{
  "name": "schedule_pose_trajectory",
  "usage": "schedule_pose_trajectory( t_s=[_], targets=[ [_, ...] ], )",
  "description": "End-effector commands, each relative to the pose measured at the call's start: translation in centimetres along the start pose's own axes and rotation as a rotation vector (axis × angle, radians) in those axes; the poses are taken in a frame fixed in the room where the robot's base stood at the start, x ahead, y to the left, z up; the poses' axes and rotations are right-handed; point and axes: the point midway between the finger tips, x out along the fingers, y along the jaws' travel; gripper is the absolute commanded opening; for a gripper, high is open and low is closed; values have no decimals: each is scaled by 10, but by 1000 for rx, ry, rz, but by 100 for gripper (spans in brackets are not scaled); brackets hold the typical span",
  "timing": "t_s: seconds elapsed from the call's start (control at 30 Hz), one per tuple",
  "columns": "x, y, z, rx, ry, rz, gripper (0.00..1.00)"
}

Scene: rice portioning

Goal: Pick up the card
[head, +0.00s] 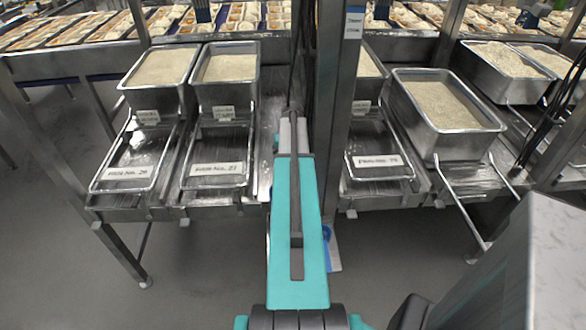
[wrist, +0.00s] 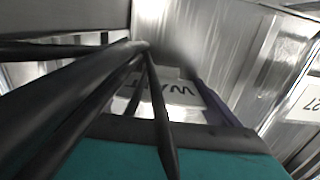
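A white card with dark upside-down lettering (wrist: 178,92) shows in the wrist view, just beyond the dark edge of a teal part of mine and partly behind thin black rods or cables. Several white label cards show in the head view: on the left frame (head: 125,174), on the frame beside it (head: 217,169), and on the frame right of the post (head: 377,161). I cannot tell which is the task's card. My gripper is at the far end of my teal arm, by the metal rack; its fingertips cannot be made out, nor whether it touches or holds a card.
Metal bins of rice stand on the rack, at left (head: 228,68) and right (head: 440,103). A vertical metal post (head: 343,90) stands close to the right of my arm. A label ending in 27 (wrist: 308,102) is at the wrist view's right. Grey floor (head: 200,270) is open at left.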

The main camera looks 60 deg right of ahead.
Motion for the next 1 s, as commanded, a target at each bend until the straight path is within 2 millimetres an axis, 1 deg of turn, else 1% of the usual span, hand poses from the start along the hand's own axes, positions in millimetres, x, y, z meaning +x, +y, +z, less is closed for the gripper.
schedule_pose_trajectory(
  t_s=[0.03,0.1,0.37,0.57,0.77,1.0],
  targets=[
    [0,0,0,0,0,0,73],
    [0,0,0,0,0,0,64],
    [0,0,0,0,0,0,64],
    [-7,0,0,1,1,0,64],
    [-24,0,0,1,2,0,64],
    [-57,1,-1,1,2,0,64]
  ],
)
